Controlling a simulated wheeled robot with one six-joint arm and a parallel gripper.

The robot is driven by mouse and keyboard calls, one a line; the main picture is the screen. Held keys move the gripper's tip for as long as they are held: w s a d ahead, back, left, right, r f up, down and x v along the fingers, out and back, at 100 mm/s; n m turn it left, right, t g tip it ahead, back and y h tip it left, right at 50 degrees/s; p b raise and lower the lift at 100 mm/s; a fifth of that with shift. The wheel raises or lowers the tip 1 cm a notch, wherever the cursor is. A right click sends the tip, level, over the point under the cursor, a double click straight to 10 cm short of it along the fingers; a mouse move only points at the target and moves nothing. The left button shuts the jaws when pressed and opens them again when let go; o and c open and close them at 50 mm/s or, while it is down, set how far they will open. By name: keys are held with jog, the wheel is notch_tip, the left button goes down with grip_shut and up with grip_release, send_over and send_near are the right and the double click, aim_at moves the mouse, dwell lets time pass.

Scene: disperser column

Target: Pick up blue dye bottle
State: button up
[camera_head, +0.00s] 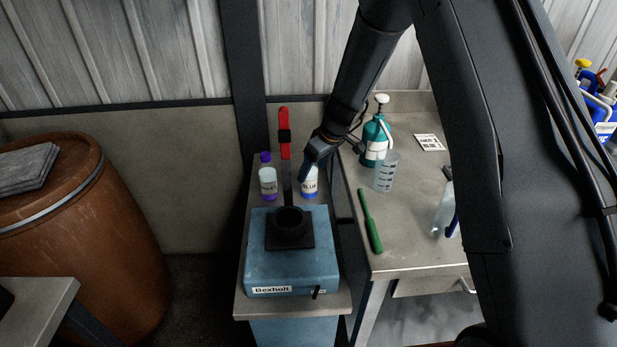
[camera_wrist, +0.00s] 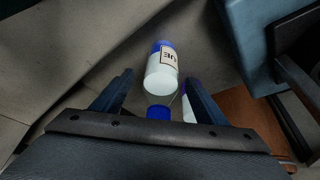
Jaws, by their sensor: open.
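The blue dye bottle (camera_head: 309,187), white with a blue lower part and a "BLUE" label, stands behind the blue machine in the head view. My gripper (camera_head: 311,166) is above it and hides its top. In the wrist view the bottle (camera_wrist: 162,72) shows its white and blue body and part of the label. It lies in line with the gap between the open fingers of my gripper (camera_wrist: 160,77). A blue cap-like piece (camera_wrist: 158,112) shows nearer to me. I cannot tell whether the fingers are around the bottle or short of it.
A purple-capped bottle (camera_head: 268,182) stands to the left, past the machine's red-handled lever (camera_head: 285,135). The bench (camera_head: 410,240) at right holds a green sprayer (camera_head: 374,142), a beaker (camera_head: 385,172) and a green tool (camera_head: 370,222).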

aim_at(309, 176)
jog(key=shift+p+x, duration=0.9)
jog(key=shift+x, duration=1.4)
jog(key=shift+s, duration=0.15)
jog(key=c, duration=1.2)
jog(key=shift+c, duration=0.6)
jog(key=shift+r, duration=0.1)
